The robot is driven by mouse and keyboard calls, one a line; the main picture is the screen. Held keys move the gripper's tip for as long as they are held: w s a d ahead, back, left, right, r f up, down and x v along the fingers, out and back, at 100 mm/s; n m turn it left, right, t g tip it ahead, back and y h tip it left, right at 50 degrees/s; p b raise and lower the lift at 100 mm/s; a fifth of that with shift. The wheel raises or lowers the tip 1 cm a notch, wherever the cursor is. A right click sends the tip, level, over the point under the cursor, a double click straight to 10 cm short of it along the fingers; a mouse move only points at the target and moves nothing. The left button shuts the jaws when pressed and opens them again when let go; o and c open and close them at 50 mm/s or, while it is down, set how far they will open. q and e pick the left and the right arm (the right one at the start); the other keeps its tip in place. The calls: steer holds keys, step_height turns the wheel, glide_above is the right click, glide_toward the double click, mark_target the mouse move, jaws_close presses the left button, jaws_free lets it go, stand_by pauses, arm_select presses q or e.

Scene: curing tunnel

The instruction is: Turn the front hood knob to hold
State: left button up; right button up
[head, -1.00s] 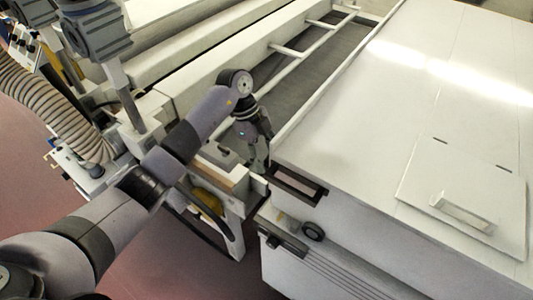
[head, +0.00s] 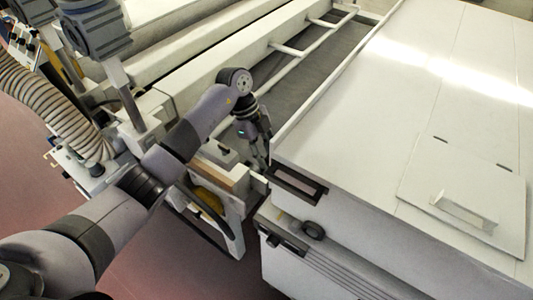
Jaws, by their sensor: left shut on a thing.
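My left gripper (head: 263,157) reaches down beside the near left corner of the large white hood (head: 350,130). Its fingers are shut at the hood's end face, on what appears to be the front hood knob. The knob itself is hidden by the fingers and the hood's edge, so its setting cannot be read. My right gripper is not in view.
A dark rectangular frame (head: 297,186) juts from the hood's corner, close to the gripper. A white conveyor frame with crossbars (head: 292,52) runs behind. A ribbed hose (head: 40,108) hangs at left. A hatch with a handle (head: 465,212) is on the hood top.

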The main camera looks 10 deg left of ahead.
arm_select(q)
steer(key=t+h+b, duration=0.1)
steer(key=t+b, duration=0.2)
steer(key=b, duration=0.1)
steer(key=f+m+t+h+b, duration=0.1)
steer(key=t+h+b, duration=0.1)
steer(key=t+b, duration=0.1)
steer(key=s+m+t+h+b, duration=0.1)
steer(key=t+b, duration=0.2)
steer(key=b, duration=0.1)
steer(key=shift+a+f+b, duration=0.15)
steer(key=shift+a+b, duration=0.1)
steer(key=shift+b, duration=0.05)
steer(key=shift+r+m+t+h+b, duration=0.3)
steer(key=shift+t+h+b, duration=0.35)
steer(key=shift+b, duration=0.6)
steer(key=o, duration=1.1)
steer(key=shift+o, duration=0.3)
